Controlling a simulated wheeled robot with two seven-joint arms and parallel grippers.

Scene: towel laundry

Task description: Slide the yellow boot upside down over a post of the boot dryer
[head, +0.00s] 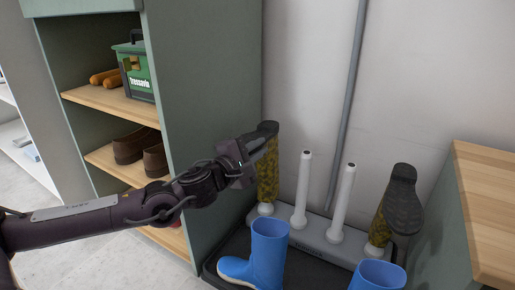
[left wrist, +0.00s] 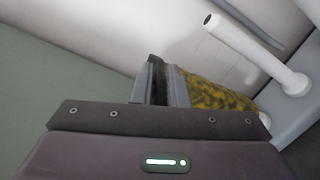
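A yellow-and-dark mottled boot (head: 267,175) is upside down over the leftmost post of the boot dryer (head: 310,236), its dark sole up and a white post base showing below its opening. A second such boot (head: 379,228) is upside down over the rightmost post. My left gripper (head: 258,148) is at the upper part of the left boot, just below its sole. In the left wrist view the mottled shaft (left wrist: 215,95) shows beside my fingers (left wrist: 160,85), which stand apart with something dark between them. Whether they clamp the boot cannot be told. My right gripper is out of view.
Two bare white posts (head: 302,190) stand between the boots. Blue boots (head: 268,250) stand upright in front on a dark tray (head: 212,270). A green shelf unit (head: 205,110) is close on the left. A wooden-topped cabinet (head: 485,205) is on the right, a wall behind.

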